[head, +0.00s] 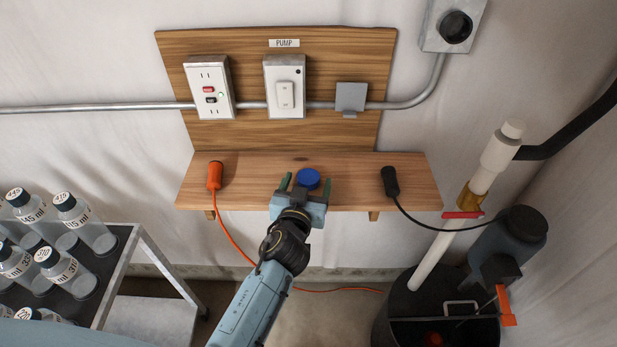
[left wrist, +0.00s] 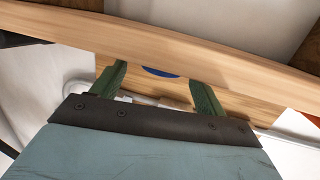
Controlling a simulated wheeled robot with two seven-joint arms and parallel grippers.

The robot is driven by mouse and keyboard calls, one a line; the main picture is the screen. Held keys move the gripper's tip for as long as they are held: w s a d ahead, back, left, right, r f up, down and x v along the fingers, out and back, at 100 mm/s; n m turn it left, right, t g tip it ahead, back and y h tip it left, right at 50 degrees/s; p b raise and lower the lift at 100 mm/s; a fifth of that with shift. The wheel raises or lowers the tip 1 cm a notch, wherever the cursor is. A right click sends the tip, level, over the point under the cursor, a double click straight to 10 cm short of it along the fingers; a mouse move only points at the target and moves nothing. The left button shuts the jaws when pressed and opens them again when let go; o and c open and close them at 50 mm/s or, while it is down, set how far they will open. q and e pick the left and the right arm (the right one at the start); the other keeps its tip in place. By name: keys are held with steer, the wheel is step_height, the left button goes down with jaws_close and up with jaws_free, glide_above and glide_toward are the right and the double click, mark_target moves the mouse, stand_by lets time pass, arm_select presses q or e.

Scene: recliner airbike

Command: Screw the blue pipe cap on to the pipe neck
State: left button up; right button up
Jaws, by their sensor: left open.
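The blue pipe cap (head: 308,177) lies on the wooden shelf (head: 350,170), near its middle. My left gripper (head: 307,184) is open at the shelf's front, with one green finger to each side of the cap in the head view. I cannot tell whether the fingers touch it. In the left wrist view a sliver of the cap (left wrist: 160,72) shows between the open fingers (left wrist: 158,84). A white upright pipe (head: 500,150) with a narrower top stands at the right, apart from the gripper. My right gripper is not in view.
An orange plug (head: 215,175) and a black plug (head: 390,182) with cords stand on the shelf on either side of the cap. A wooden panel with outlet and switch is behind. A bottle cart (head: 150,260) is at left, a dark bucket (head: 400,315) at lower right.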

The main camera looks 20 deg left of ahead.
mark_target(309, 176)
arm_select(q)
steer(key=w, duration=0.3)
steer(key=shift+w+a+f, duration=0.1)
steer(key=shift+a+f, duration=0.15)
steer(key=shift+f, duration=0.1)
steer(key=c, duration=1)
